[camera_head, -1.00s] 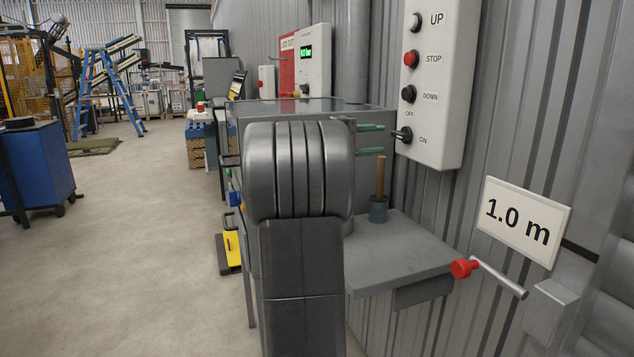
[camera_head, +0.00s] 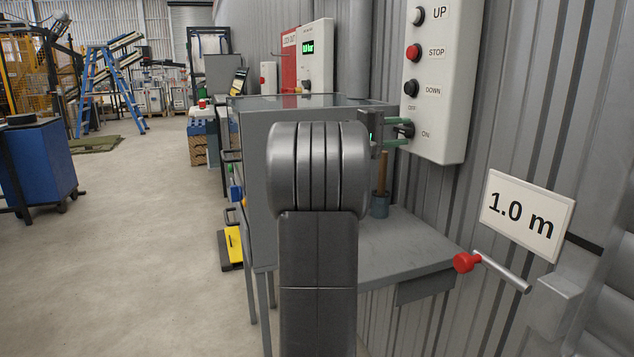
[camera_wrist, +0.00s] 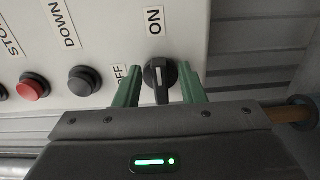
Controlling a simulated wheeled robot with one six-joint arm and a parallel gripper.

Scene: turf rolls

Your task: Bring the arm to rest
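My gripper (camera_head: 404,133) is at the white control box (camera_head: 443,85) on the wall, beside its black rotary switch (camera_wrist: 160,80). In the wrist view its two green fingers (camera_wrist: 159,84) stand apart on either side of the switch knob, with a gap showing on each side. Nothing is held. The knob's white mark lies along the direction of the ON label; the OFF label sits to its left. My arm is stretched forward from the bottom middle of the head view, hiding part of the grey cabinet.
A grey cabinet (camera_head: 258,165) and a grey shelf (camera_head: 400,250) with a wooden-handled tool in a cup (camera_head: 381,204) lie below the gripper. A red-knobbed lever (camera_head: 465,262) and a "1.0 m" sign (camera_head: 527,215) are at right. The floor at left is open.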

